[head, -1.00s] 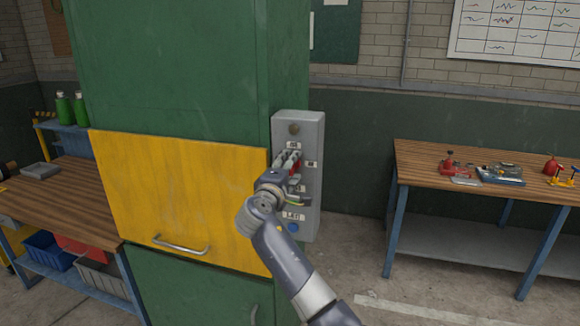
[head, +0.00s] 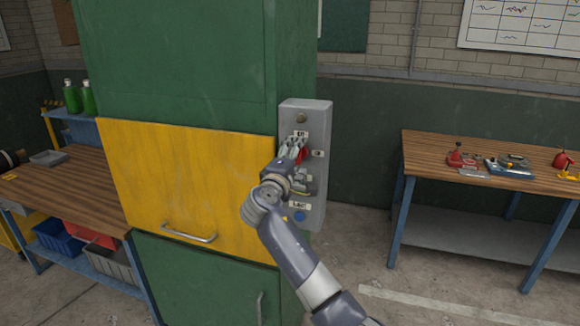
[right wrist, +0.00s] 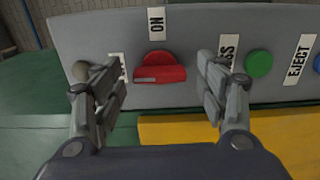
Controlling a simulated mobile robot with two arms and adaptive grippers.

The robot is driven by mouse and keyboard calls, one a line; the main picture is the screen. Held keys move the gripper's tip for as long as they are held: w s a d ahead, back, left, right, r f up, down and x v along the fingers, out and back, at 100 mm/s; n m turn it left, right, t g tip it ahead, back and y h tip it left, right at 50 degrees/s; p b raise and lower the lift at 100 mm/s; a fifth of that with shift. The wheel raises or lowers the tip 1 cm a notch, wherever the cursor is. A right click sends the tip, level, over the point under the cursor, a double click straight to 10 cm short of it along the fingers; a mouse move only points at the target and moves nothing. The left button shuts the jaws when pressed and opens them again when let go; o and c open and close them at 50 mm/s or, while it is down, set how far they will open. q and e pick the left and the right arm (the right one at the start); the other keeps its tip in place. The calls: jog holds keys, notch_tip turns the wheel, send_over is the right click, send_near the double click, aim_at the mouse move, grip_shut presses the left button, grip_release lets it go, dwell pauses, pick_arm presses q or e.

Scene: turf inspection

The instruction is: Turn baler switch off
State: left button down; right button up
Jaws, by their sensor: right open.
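The grey control box (head: 318,120) is fixed to the side of the green cabinet. Its red rotary switch (right wrist: 158,66) shows in the right wrist view beside a label reading ON; its bar lies across the picture with a pale mark at its left part. In the head view the switch (head: 301,154) is partly hidden by my fingers. My right gripper (head: 293,149) is open in front of the box. In the right wrist view the fingers (right wrist: 160,92) stand either side of the switch, with gaps; contact is not visible. My left gripper is not in view.
A green button (right wrist: 259,64) and a blue button (head: 299,215) are on the same box. The cabinet has a yellow door (head: 185,190). Workbenches stand left (head: 75,185) and right (head: 480,185). Open floor lies between the cabinet and the right bench.

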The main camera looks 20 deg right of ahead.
jog(key=v, duration=1.1)
jog(key=shift+s+a, duration=0.15)
jog(key=shift+a, duration=0.05)
jog(key=shift+f, duration=0.1)
